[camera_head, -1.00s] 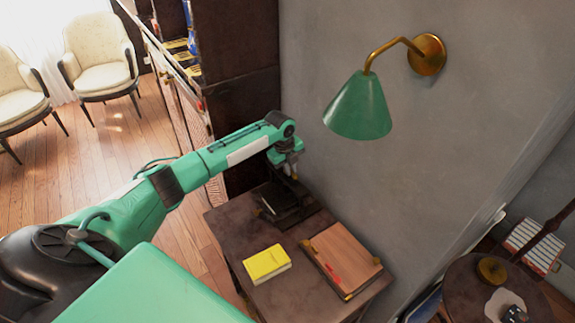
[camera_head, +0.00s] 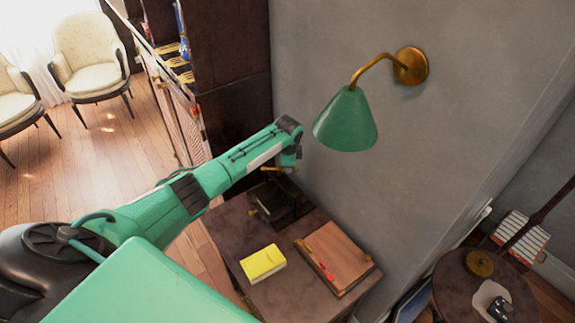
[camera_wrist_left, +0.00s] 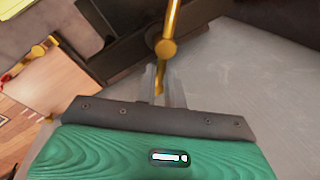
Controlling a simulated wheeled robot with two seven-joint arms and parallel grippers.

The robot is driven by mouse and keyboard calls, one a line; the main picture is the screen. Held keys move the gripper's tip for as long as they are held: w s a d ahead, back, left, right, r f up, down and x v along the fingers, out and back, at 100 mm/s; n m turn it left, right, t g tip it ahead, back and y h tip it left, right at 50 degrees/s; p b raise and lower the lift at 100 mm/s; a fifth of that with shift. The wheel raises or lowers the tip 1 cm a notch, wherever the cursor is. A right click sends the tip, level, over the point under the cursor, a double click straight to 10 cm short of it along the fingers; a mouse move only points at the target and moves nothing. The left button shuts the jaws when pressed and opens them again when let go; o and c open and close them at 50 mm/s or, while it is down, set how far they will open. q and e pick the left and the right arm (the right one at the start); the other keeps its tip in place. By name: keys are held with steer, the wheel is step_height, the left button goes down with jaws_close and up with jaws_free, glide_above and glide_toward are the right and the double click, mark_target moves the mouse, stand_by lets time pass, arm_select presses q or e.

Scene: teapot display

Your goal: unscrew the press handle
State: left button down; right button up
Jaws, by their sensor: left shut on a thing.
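The press (camera_head: 283,207) is a dark block with brass parts on the dark table, close to the wall. My left gripper (camera_head: 284,166) is just above the press and points down at it. A brass bar of the press handle (camera_head: 270,168) shows beside the gripper. In the left wrist view, the brass press handle (camera_wrist_left: 167,46), a rod with a round knob, runs down between the grey fingers of my left gripper (camera_wrist_left: 161,88). The gripper is shut on it. Part of the press is hidden behind my gripper. My right gripper is not in view.
A yellow block (camera_head: 262,263) and a wooden board (camera_head: 338,258) with a red item lie on the table (camera_head: 228,232). A green wall lamp (camera_head: 346,121) hangs above, right of my arm. A dark cabinet (camera_head: 238,115) stands behind. A round table (camera_head: 450,300) is at right.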

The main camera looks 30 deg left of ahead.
arm_select(q)
steer(key=n, duration=0.3)
steer(key=shift+w+a+r+y, duration=0.1)
steer(key=shift+w+a+y, duration=0.1)
steer(key=shift+w+y, duration=0.15)
steer(key=a+n+g, duration=0.1)
steer(key=n, duration=0.5)
steer(key=a+n+g+b, duration=0.1)
steer(key=a+n, duration=0.1)
steer(key=n, duration=0.5)
steer(key=a+n+g, duration=0.1)
steer(key=n, duration=0.5)
steer(key=shift+w+a+n+g+b, duration=0.25)
steer(key=shift+a+n+g+b, duration=0.05)
steer(key=shift+a+g, duration=0.1)
steer(key=shift+s+a+n+h, duration=0.15)
steer(key=shift+n+h, duration=0.1)
steer(key=shift+n, duration=0.45)
steer(key=shift+s+a+n+h, duration=0.1)
steer(key=shift+s+n+h, duration=0.1)
steer(key=shift+n, duration=0.5)
steer(key=c, duration=1.5)
jaws_free()
